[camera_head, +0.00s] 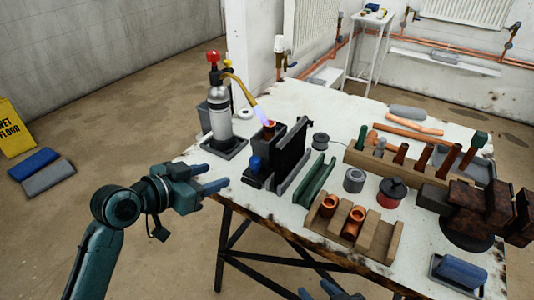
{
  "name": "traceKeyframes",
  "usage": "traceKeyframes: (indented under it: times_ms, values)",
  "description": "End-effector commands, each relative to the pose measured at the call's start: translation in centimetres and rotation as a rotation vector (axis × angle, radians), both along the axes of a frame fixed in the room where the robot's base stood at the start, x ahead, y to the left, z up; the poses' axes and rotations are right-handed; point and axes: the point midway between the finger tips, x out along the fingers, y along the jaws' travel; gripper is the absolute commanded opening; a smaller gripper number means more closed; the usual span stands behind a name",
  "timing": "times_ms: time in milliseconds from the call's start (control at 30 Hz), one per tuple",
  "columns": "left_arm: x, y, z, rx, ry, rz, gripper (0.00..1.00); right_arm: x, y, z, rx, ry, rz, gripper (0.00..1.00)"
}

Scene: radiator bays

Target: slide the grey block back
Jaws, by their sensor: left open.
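My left gripper (217,180) is open and empty at the near left edge of the table, its blue-grey fingers pointing right. A dark grey block-like fixture (265,150) stands to its right, apart from the fingers, with a blue knob (256,163) on its near side. A copper fitting (269,129) sits upright in its top. I cannot tell for sure whether this is the grey block. A black upright plate (291,151) stands just right of it. My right gripper (321,291) shows only partly at the bottom edge, below the table's front edge.
A torch bottle (219,118) with a lit flame stands behind my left gripper, its nozzle pointing at the copper fitting. A little table (228,192) is bare near the left edge.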

Motion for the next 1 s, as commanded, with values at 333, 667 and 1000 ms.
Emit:
traceKeyframes:
  times_ms: [333, 667, 1000]
  values:
    - [1.6, -2.0, -0.7, -0.004, -0.001, -0.013, 0.48, -0.1, 0.3, -0.1, 0.006, 0.001, 0.003, 0.40]
    - [6.2, -6.4, -3.5, -0.003, -0.002, -0.010, 0.48, -0.1, 0.4, -0.4, 0.014, 0.002, 0.000, 0.40]
    - [8.5, -8.6, -4.8, 0.000, -0.003, -0.011, 0.48, 0.0, 0.3, -0.4, 0.019, 0.000, -0.003, 0.40]
